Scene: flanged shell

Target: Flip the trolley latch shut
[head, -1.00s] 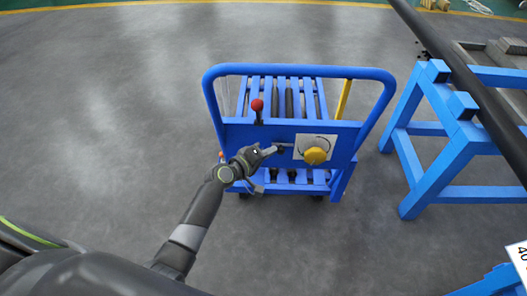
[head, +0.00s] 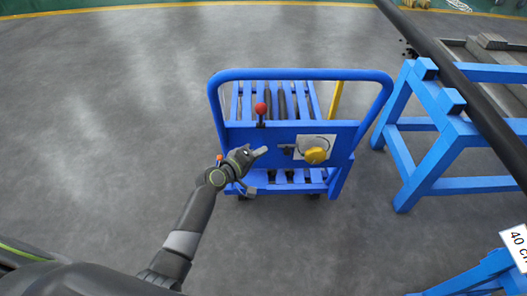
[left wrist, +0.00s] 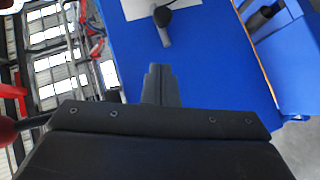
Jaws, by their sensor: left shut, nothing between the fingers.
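The blue trolley (head: 340,131) stands in the middle of the head view, with a blue front panel under a hooped handle. The latch (head: 287,149) is a small dark piece on that panel, beside a white plate with a yellow knob. In the left wrist view the latch (left wrist: 166,36) shows as a grey lever hanging from a black round pivot. My left gripper (head: 262,152) is shut and empty, left of the latch with a small gap. In the left wrist view its fingertips (left wrist: 160,72) lie below the lever, apart from it. My right gripper is out of view.
A red-balled lever (head: 260,108) rises from the panel's top edge, above my left gripper. The yellow knob (head: 316,155) is right of the latch. A blue trestle (head: 430,130) carrying a dark bar (head: 470,95) stands to the right. The floor left of the trolley is clear.

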